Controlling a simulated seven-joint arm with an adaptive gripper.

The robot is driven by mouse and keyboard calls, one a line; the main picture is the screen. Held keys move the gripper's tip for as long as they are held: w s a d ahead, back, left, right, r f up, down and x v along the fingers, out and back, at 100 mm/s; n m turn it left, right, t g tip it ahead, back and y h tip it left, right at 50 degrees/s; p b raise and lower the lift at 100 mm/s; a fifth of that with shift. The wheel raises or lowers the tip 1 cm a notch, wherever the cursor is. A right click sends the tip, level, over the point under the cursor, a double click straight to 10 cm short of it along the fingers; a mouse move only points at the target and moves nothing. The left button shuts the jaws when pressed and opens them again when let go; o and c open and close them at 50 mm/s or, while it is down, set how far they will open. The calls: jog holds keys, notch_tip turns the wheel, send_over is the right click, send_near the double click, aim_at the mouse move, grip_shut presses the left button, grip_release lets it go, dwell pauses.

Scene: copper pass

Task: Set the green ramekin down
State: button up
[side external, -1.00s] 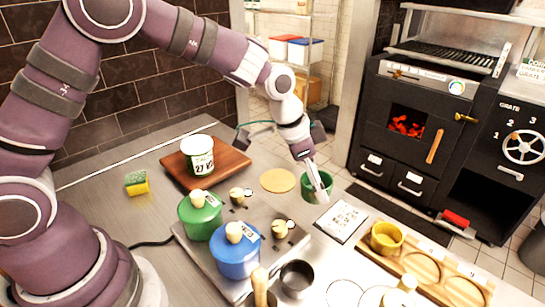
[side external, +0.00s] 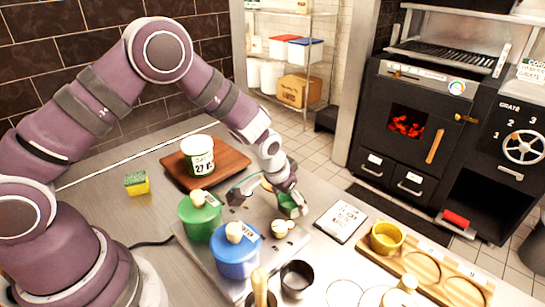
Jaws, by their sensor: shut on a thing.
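The green ramekin (side external: 289,211) is in my gripper (side external: 291,202), near the right back edge of the metal plate that carries the pots. My gripper is shut on it, and the fingers and wrist hide much of it. I cannot tell whether its base touches anything below. A yellow ramekin (side external: 386,238) sits at the left end of a wooden tray (side external: 467,290) with round hollows.
A green pot (side external: 199,219) and a blue pot (side external: 236,258) stand close by, left of my gripper. A small knobbed item (side external: 280,229) lies just below it. A dark cup (side external: 297,279) is nearer the front. A printed card (side external: 341,221) lies to the right. A labelled tub (side external: 198,156) stands on a wooden board (side external: 235,163).

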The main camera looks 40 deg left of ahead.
jog(key=o, duration=1.2)
jog(key=shift+f, duration=0.1)
jog(key=shift+c, duration=0.2)
jog(key=s+a+f+v, duration=0.1)
jog(key=s+a+v, duration=0.1)
jog(key=v, duration=1.8)
jog(key=s+a+r+t, duration=0.1)
jog(key=s+r, duration=0.2)
jog(key=s, duration=0.6)
jog(key=shift+a, duration=0.4)
